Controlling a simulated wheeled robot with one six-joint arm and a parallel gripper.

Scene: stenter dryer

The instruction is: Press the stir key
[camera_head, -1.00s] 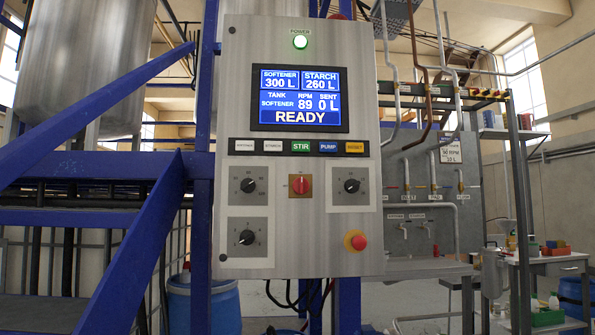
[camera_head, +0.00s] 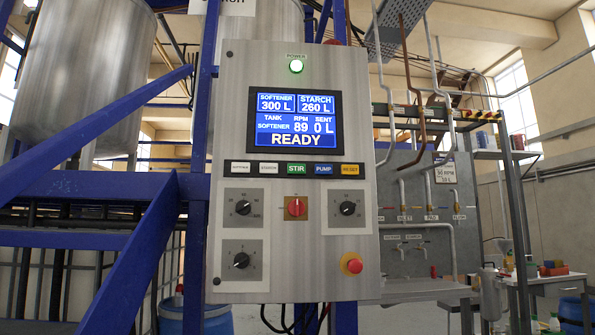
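The green STIR key (camera_head: 297,169) sits in the middle of the row of keys below the screen, on the front of a grey metal control panel (camera_head: 230,120). The softener key (camera_head: 240,168) and starch key (camera_head: 268,168) are to its left; the blue PUMP key (camera_head: 324,169) and orange RESET key (camera_head: 350,169) are to its right. The screen (camera_head: 295,125) reads softener 300 L, starch 260 L, tank softener, RPM 89, sent 0 L, READY. My gripper is not in view.
Below the keys are black dials (camera_head: 243,208), a red rotary switch (camera_head: 296,207) and a red emergency button (camera_head: 353,265). Blue stair rails (camera_head: 110,115) stand at the left. Pipes and a grey valve board (camera_head: 415,200) stand at the right. Nothing blocks the panel front.

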